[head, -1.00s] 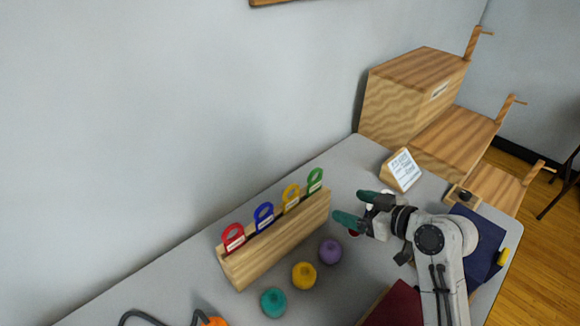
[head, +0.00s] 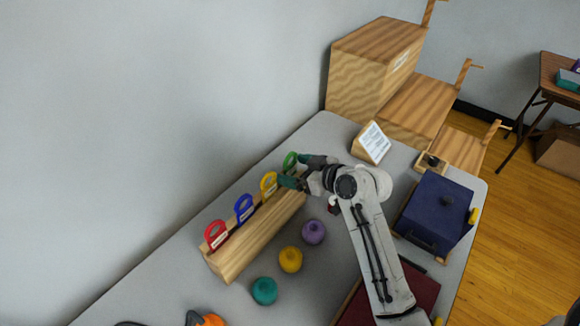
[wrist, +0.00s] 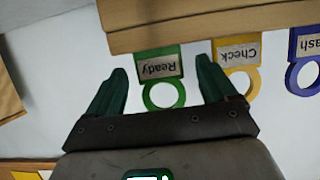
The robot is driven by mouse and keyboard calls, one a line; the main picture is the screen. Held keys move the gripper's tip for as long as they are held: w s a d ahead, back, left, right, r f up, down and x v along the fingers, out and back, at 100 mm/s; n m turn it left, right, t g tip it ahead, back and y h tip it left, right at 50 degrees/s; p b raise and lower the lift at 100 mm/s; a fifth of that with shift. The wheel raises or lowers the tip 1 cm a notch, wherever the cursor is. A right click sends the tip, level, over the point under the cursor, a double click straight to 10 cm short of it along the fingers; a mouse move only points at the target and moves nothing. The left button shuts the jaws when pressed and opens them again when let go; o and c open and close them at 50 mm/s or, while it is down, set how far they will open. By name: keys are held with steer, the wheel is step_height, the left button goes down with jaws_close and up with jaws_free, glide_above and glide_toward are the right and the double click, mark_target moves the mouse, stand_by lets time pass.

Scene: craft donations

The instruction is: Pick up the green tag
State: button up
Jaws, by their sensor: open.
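The green tag (head: 290,161) stands at the far right end of a wooden slotted rack (head: 252,232). In the wrist view the green tag (wrist: 162,82) shows a "Ready" label and a ring, and its lower end goes into the rack (wrist: 215,22). My gripper (head: 291,170) is open at that end of the rack. In the wrist view its two fingers (wrist: 163,82) stand on either side of the green tag, with space between each finger and the tag. The head view shows the tag partly covered by my gripper.
Yellow (head: 268,183), blue (head: 243,207) and red (head: 216,234) tags stand in the same rack; the yellow "Check" tag is close to one finger. Purple (head: 313,232), yellow (head: 290,259) and teal (head: 264,290) round things lie in front. A blue box (head: 436,212) stands at right.

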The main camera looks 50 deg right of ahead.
steer(key=shift+x, duration=1.1)
steer(key=c, duration=1)
